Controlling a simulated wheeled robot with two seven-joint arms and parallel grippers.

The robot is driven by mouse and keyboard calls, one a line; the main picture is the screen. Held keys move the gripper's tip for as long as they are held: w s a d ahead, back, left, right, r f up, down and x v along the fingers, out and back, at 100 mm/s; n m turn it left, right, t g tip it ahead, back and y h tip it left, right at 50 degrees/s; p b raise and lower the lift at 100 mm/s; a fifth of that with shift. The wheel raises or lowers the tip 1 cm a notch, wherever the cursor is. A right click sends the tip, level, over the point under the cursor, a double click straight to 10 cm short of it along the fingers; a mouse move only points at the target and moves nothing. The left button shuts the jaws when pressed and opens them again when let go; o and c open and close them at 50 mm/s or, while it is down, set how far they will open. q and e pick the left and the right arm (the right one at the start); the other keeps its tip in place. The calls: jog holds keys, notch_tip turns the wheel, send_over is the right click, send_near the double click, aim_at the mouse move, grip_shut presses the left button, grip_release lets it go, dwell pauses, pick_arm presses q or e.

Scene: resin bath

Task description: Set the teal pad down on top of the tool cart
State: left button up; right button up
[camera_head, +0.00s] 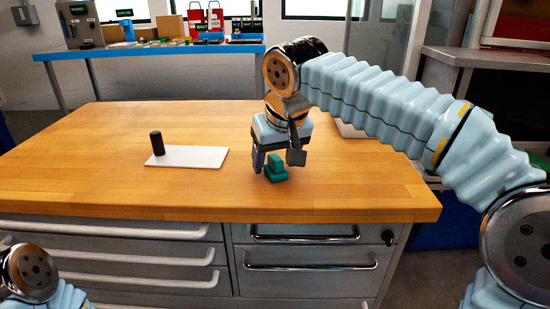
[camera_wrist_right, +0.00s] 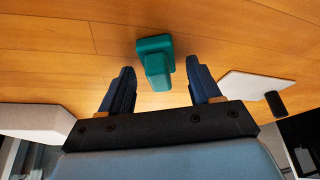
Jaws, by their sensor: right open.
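The teal pad (camera_head: 275,173) rests on the wooden top of the tool cart (camera_head: 90,150), near its front edge and right of the middle. It is a small stepped block with a raised part. My right gripper (camera_head: 277,161) is open just above and around the pad, pointing down. In the right wrist view the pad (camera_wrist_right: 154,62) lies between and slightly beyond the two dark fingers (camera_wrist_right: 161,75), with a gap on each side. My left gripper is out of view; only part of my left arm shows at the lower left.
A white plate (camera_head: 195,157) with a black cylinder (camera_head: 157,143) lies left of the pad. A pale flat thing (camera_head: 350,130) is partly hidden behind my right arm. A blue bench (camera_head: 150,50) with equipment stands behind. The cart's left and front top is clear.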

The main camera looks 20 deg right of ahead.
jog(key=p+v, duration=0.2)
jog(key=v, duration=1)
jog(key=shift+w, duration=0.1)
dwell(0.8)
